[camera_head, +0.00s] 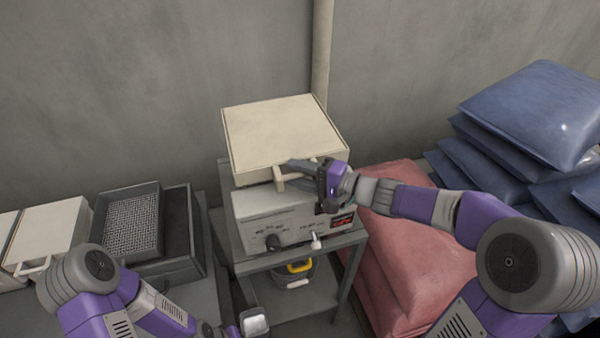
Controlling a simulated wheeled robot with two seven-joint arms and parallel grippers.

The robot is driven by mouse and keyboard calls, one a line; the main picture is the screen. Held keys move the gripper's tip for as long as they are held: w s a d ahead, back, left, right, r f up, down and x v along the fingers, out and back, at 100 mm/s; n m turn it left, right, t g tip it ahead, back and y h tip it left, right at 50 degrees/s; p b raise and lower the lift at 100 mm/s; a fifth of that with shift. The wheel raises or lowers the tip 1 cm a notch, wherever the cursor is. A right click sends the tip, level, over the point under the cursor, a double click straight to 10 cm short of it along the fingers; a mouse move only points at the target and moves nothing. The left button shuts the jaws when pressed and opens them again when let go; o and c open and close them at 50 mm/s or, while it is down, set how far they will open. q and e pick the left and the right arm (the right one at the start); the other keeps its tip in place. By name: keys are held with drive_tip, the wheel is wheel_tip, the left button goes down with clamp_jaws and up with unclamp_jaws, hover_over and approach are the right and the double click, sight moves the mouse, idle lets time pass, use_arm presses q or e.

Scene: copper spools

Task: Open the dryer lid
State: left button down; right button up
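The dryer (268,229) is a cream box with knobs and dark labels on its front, standing on a grey metal stand. Its lid (280,130) is cream and flat-topped and looks shut. A pale handle (279,183) sticks out at the lid's front edge. My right gripper (293,174) reaches in from the right at the handle. Its dark fingers look spread, one above and one below part of the handle; whether they touch it I cannot tell. My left gripper (253,323) is low at the bottom edge, partly cut off, away from the dryer; its fingers do not show clearly.
Pink sacks (420,262) lie right of the stand (349,240), and stacked blue sacks (540,115) stand farther right. A dark tray with mesh (132,224) and a pale box (50,230) are on the left. A bucket with a yellow part (296,275) sits on the stand's lower shelf. A wall is behind.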

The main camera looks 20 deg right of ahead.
drive_tip(key=shift+c, duration=0.2)
clamp_jaws()
